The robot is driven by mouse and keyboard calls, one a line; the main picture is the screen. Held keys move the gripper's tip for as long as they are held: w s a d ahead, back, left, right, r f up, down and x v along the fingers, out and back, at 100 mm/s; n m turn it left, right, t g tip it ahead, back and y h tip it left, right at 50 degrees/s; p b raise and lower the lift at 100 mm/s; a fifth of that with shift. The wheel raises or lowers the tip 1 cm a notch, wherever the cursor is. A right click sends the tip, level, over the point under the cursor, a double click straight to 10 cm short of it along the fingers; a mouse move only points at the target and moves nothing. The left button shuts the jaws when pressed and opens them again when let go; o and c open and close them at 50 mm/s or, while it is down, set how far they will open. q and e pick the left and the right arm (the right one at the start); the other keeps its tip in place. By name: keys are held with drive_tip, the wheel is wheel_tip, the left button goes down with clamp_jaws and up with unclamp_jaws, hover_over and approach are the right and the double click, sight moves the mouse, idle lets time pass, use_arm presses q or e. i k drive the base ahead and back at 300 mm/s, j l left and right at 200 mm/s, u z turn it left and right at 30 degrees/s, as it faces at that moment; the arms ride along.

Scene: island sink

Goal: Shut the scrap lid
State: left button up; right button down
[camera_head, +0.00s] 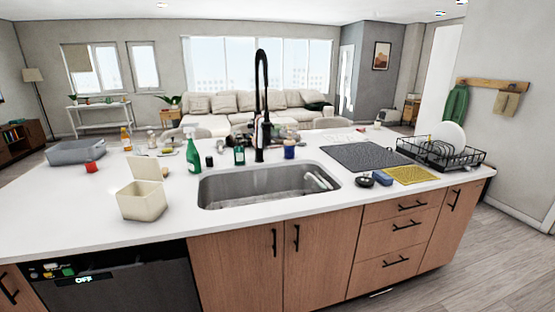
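A cream scrap bin (142,202) stands upright on the white counter, left of the sink. Its lid (146,167) is open, standing up at the back edge of the bin. The inside of the bin is hard to make out. Neither of my grippers shows in the head view, and nothing is touching the bin or its lid.
The sink (265,184) with a black faucet (261,105) lies right of the bin. A green spray bottle (193,153) stands behind the bin, to its right. A red item (91,166) and grey tub (75,151) are farther left. The counter in front is clear.

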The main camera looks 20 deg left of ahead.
sight(146, 168)
drive_tip(key=j+u, duration=0.2)
drive_tip(key=u, duration=1.35)
